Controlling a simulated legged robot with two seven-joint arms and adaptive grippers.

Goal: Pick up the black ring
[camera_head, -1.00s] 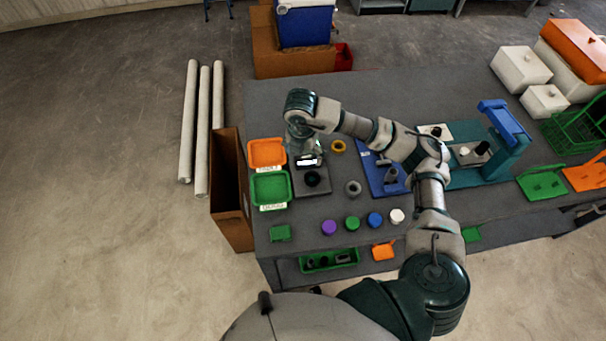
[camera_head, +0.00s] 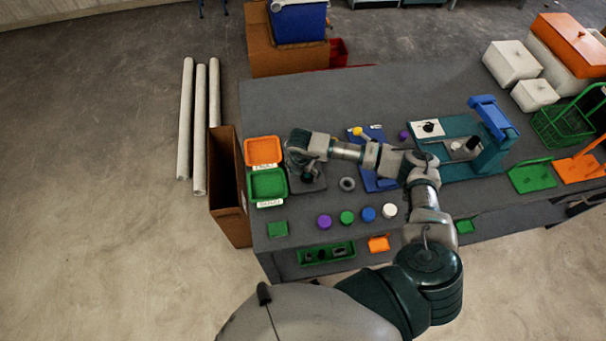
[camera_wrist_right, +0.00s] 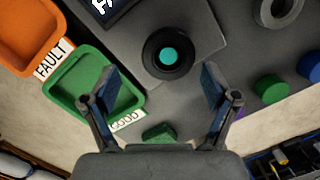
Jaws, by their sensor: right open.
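The black ring (camera_wrist_right: 151,53) lies flat on a grey plate (camera_wrist_right: 205,38) in the right wrist view, with a teal disc showing in its centre. My right gripper (camera_wrist_right: 160,80) is open and empty. Its two fingers are spread wide, lower in the picture than the ring and apart from it. In the head view, my right gripper (camera_head: 307,172) is over the plate beside the green tray, and the wrist hides most of the ring there. My left gripper is not in view.
An orange tray (camera_head: 263,151) and a green tray (camera_head: 268,184) stand left of the plate. A grey ring (camera_head: 347,184) lies to its right.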

